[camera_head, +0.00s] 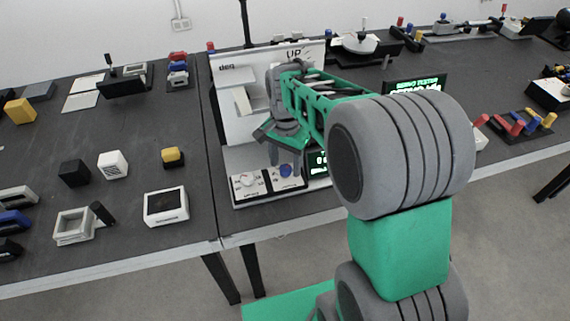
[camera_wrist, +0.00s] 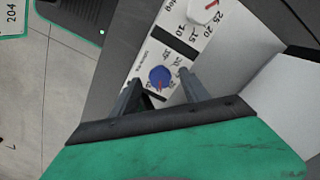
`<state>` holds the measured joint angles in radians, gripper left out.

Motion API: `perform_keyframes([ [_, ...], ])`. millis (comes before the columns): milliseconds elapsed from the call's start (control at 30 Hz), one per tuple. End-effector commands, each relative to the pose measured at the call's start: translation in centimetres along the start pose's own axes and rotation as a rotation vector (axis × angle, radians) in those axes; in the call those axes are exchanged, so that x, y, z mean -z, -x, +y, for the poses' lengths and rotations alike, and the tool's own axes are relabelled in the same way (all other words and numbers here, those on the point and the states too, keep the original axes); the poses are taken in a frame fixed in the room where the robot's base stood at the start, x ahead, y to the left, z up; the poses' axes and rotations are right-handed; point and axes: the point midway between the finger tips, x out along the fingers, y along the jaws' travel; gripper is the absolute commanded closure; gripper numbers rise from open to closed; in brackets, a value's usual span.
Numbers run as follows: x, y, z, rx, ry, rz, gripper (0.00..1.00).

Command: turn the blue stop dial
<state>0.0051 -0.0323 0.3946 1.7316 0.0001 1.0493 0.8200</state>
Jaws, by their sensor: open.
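The blue dial (camera_wrist: 160,77) is a round knob with a red mark, set on a white panel with printed numbers. In the wrist view it shows between and beyond the two fingers of my gripper (camera_wrist: 157,80). In the head view the blue dial (camera_head: 286,170) is on the low front panel of the white station. My gripper (camera_head: 285,155) is open and points down just above and beside it. I cannot tell whether a finger touches the dial.
A white dial (camera_head: 248,180) sits left of the blue one, on the same panel. A small green-lit display (camera_head: 318,162) stands to its right. The white station's back board (camera_head: 235,110) rises behind. Loose blocks (camera_head: 112,164) lie on the left table.

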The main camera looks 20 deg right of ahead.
Motion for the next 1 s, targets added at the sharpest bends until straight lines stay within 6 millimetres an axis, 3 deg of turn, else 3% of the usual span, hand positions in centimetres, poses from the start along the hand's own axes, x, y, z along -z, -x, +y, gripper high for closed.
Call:
perform_keyframes([
  [300,-0.03,-0.69,-0.02,0.001,0.002,0.001,0.46],
  [900,-0.02,-0.64,-0.01,0.001,0.002,0.001,0.95],
  [1000,-0.02,-0.64,-0.01,0.001,0.002,0.001,1.0],
])
